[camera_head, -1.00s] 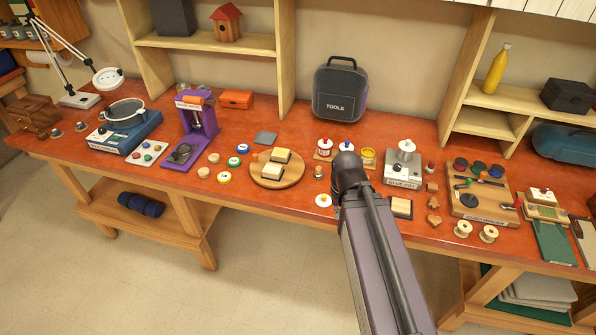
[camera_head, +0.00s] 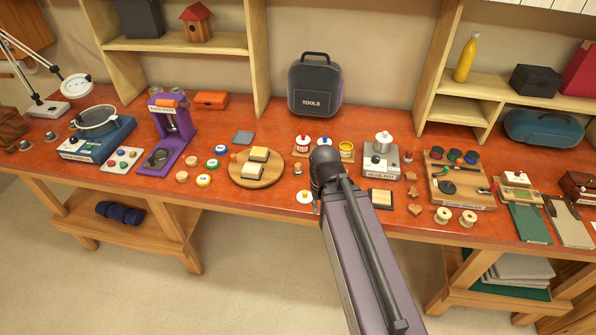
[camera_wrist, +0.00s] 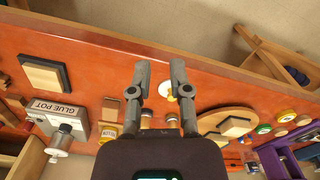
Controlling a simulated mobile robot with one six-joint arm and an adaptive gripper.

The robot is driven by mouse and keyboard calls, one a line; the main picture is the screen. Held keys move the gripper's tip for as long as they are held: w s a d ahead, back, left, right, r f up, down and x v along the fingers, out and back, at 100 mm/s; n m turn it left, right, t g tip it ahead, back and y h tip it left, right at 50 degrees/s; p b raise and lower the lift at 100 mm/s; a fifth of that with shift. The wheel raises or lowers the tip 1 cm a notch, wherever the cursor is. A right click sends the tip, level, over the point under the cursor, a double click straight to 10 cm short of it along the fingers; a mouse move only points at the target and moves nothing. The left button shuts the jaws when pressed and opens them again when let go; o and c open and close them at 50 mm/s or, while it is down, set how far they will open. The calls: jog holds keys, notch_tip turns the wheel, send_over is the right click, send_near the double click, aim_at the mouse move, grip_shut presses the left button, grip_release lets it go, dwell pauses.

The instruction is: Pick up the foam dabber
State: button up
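I cannot tell for certain which item is the foam dabber. A small white disc with a yellowish knob (camera_head: 305,197) lies near the table's front edge, just left of my arm. It also shows in the wrist view (camera_wrist: 165,90), below and between the fingertips. My gripper (camera_wrist: 160,67) is open and empty above the table, its two fingers apart, touching nothing that I can see. In the head view my arm hides the fingers. A small upright piece (camera_head: 298,169) stands behind the disc.
Left is a round wooden board (camera_head: 239,179) with cream blocks, beside several lidded jars. Right are the glue pot (camera_head: 372,164), a cream block on a dark base (camera_head: 381,199) and spools (camera_head: 467,218). A tool case (camera_head: 314,88) stands at the back.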

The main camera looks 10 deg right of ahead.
aim_at(298, 165)
jog(key=o, duration=0.3)
jog(key=shift+w+r, duration=0.15)
jog(key=shift+w, duration=0.35)
jog(key=shift+o, duration=0.5)
jog(key=w+a+r+m+p, duration=0.1)
jog(key=w+r+m+p, duration=0.1)
jog(key=w, duration=1)
jog(key=w+a+r+m+p, duration=0.1)
jog(key=w+r+m+p, duration=0.2)
jog(key=w, duration=0.9)
jog(key=shift+w+r+m+p, duration=0.3)
jog(key=shift+w+m+p, duration=0.1)
jog(key=shift+p, duration=0.05)
jog(key=shift+d, duration=0.1)
notch_tip(298, 165, down, 9)
jog(key=b, duration=0.8)
jog(key=shift+r+b, duration=0.2)
jog(key=shift+b, duration=0.15)
jog(key=shift+f, duration=0.1)
jog(key=shift+w+f+b, duration=0.15)
jog(key=shift+f+b, duration=2.35)
jog(key=shift+b, duration=0.1)
jog(key=shift+c, duration=0.2)
